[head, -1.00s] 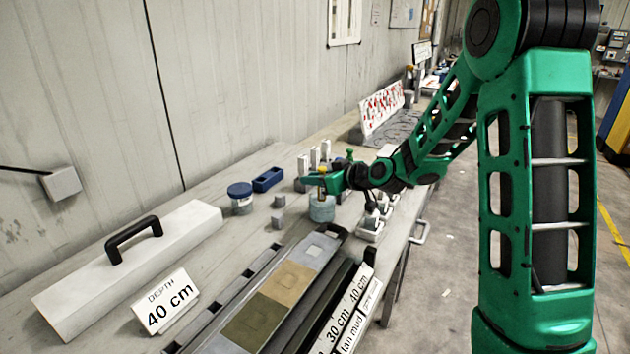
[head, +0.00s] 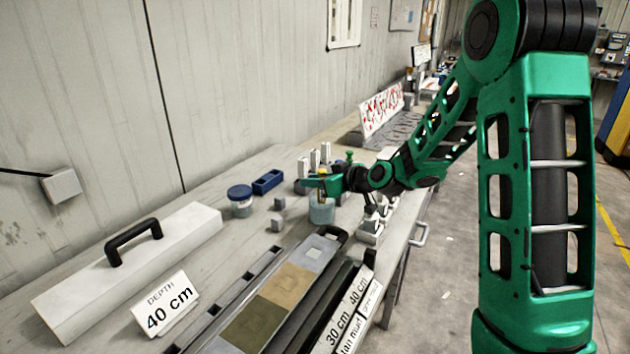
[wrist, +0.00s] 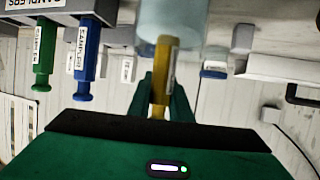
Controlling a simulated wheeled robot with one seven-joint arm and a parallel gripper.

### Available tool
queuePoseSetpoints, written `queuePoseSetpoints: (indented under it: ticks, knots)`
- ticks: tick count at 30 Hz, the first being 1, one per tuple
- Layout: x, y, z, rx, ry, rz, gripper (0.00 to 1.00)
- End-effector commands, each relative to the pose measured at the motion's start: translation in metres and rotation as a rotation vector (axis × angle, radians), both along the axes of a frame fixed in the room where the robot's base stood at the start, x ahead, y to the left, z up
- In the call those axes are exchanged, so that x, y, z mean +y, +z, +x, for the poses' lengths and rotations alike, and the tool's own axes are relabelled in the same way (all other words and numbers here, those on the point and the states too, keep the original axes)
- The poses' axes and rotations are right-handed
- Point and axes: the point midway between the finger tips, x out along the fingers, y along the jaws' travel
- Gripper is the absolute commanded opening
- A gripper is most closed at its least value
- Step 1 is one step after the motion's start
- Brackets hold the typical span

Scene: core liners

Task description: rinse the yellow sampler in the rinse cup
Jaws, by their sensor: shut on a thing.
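My gripper (head: 322,183) is shut on the yellow sampler (wrist: 161,80), with a green finger on each side of it in the wrist view. The sampler is upright and its pale label shows. The rinse cup (head: 321,213) is a pale, clear cup on the bench, right under my gripper. It also shows in the wrist view (wrist: 172,22), where the sampler's far end overlaps its rim. I cannot tell how deep the sampler's tip is in the cup. The inside of the cup and any liquid are hidden.
A blue sampler (wrist: 87,65) and a green sampler (wrist: 42,60) hang in a rack close by. A blue-lidded jar (head: 240,200), a blue tray (head: 267,181) and small grey blocks stand left of the cup. The core liner (head: 285,285) lies in front.

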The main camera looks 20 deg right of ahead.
Motion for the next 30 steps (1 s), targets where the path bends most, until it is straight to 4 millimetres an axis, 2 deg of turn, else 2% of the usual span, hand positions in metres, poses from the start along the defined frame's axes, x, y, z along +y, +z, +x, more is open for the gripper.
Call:
queuePoseSetpoints:
  ticks: [11, 22, 30]
  knots:
    - [-0.001, -0.005, -0.001, 0.01, -0.002, -0.001, 0.0]
    - [-0.001, 0.009, -0.001, 0.006, -0.002, -0.002, 0.0]
    - [0.0, 0.011, -0.001, 0.005, -0.001, -0.001, 0.0]
